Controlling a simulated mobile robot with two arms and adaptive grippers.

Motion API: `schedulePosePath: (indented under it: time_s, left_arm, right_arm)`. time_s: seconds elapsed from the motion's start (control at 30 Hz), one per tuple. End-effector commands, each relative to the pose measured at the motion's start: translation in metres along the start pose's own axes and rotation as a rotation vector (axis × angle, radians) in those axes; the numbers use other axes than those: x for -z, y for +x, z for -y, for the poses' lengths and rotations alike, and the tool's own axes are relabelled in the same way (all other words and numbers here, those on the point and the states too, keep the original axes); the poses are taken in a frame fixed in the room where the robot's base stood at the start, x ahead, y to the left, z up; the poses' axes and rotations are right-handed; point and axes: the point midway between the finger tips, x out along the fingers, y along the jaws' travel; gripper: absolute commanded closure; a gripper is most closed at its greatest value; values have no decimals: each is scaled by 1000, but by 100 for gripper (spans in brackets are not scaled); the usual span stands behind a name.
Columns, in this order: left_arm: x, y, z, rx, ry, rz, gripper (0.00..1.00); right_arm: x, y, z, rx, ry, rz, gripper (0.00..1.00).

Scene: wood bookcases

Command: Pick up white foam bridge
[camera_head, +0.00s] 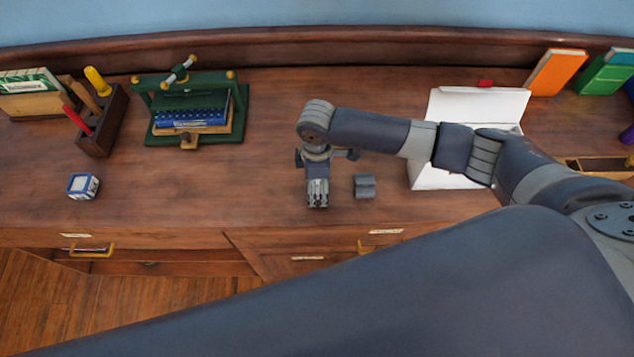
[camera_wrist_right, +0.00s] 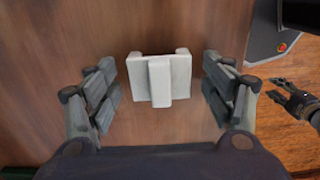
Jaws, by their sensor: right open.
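The white foam bridge lies on the wooden desktop near its front edge. It looks grey in the head view (camera_head: 364,186), just right of my right gripper (camera_head: 317,193). In the right wrist view the bridge (camera_wrist_right: 160,78) is pale, with a raised middle bar, and appears centred between and beyond the spread fingers of my right gripper (camera_wrist_right: 160,92). The right gripper is open and empty, and no contact with the bridge shows. My left gripper (camera_wrist_right: 285,92) seems to show, small and dark, at the right of the wrist view; its jaw state is unclear.
A white box (camera_head: 430,178) stands right of the bridge, partly behind my right arm. A blue-and-white cube (camera_head: 83,186), a green press (camera_head: 190,108) and a wooden tool block (camera_head: 104,125) are to the left. The desktop between cube and gripper is clear.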

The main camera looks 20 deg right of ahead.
Motion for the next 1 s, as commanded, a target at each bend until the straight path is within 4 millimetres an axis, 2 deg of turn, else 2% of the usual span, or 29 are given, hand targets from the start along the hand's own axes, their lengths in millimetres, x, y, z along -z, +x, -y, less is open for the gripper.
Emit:
schedulePosePath:
  time_s: [0.07, 0.2, 0.3, 0.77, 0.87, 1.0]
  left_arm:
    - [-1, 0, 0, 0, 0, 2, 60]
    - [-3, 0, 0, 0, 1, 6, 60]
    - [-5, 0, -1, -1, 1, 8, 60]
    - [-7, 2, -1, -1, 1, 12, 60]
    - [-8, 5, -1, -1, 0, 12, 60]
    - [-9, 14, -1, -1, 0, 12, 60]
  right_arm:
    - [0, 0, 0, 0, 0, 0, 25]
    - [0, 0, 0, 0, 0, 0, 47]
    - [0, 0, 0, 0, 0, 0, 59]
    - [0, -5, 0, -1, 0, 0, 59]
    - [0, -13, -1, -2, 1, -2, 59]
    - [1, -35, -2, -4, 0, -5, 59]
